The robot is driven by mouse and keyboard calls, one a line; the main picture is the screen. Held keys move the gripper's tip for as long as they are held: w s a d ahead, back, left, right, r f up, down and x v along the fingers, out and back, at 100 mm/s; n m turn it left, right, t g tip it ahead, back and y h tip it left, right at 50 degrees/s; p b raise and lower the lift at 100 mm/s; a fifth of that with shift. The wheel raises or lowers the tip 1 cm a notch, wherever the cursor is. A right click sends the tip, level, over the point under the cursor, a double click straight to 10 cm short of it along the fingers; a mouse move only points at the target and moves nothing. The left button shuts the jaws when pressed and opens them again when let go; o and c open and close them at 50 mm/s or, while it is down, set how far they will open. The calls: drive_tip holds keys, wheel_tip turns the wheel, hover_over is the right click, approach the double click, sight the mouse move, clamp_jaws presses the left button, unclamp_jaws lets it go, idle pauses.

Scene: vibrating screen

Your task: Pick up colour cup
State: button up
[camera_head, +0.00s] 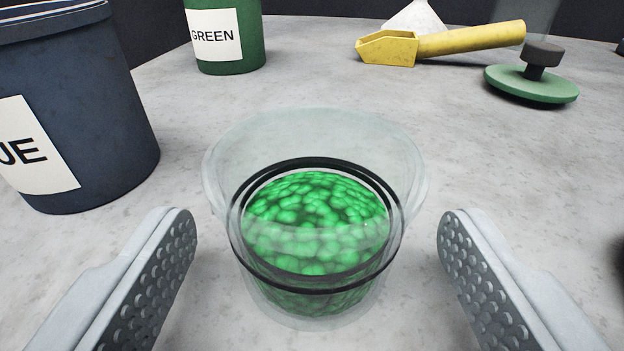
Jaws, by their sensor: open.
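A clear cup (315,130) with black rings around it stands upright on the grey surface at the centre of the view. It holds a mound of green granules (315,225). My gripper (318,225) is open, with one perforated finger to the left of the cup and one to the right. A gap shows between each finger and the cup wall, so neither appears to touch it. The lower part of each finger runs out of the picture.
A dark blue bucket (95,110), its label partly cut off, stands at the left. A green bucket (250,35) labelled GREEN stands behind. A yellow scoop (450,42), a white cone-shaped object (415,17) and a green disc with a dark knob (530,86) are at the back right. The right side is mostly clear.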

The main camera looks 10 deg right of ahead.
drive_tip(key=shift+x, duration=1.45)
drive_tip(key=c, duration=1)
drive_tip(key=shift+c, duration=0.2)
